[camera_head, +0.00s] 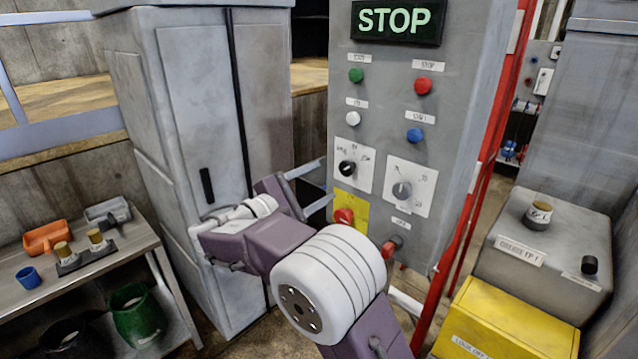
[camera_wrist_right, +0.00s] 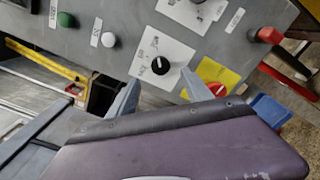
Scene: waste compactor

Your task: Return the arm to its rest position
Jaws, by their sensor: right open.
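My right arm (camera_head: 325,285) comes in from the bottom of the head view and reaches up and left, its purple and white links in front of the panel's lower left. My right gripper (camera_head: 326,180) is at the left edge of the grey control panel (camera_head: 395,150), open and empty. In the right wrist view its two pale fingertips (camera_wrist_right: 160,86) stand apart, with a black knob (camera_wrist_right: 160,66) seen between and beyond them. I cannot tell how far the fingertips are from the panel. My left gripper is not in view.
The panel has a lit STOP sign (camera_head: 396,20), several buttons, two dials and a red rotary switch (camera_head: 344,216). A yellow box (camera_head: 505,320) and grey unit (camera_head: 545,250) stand right, past a red post (camera_head: 487,160).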

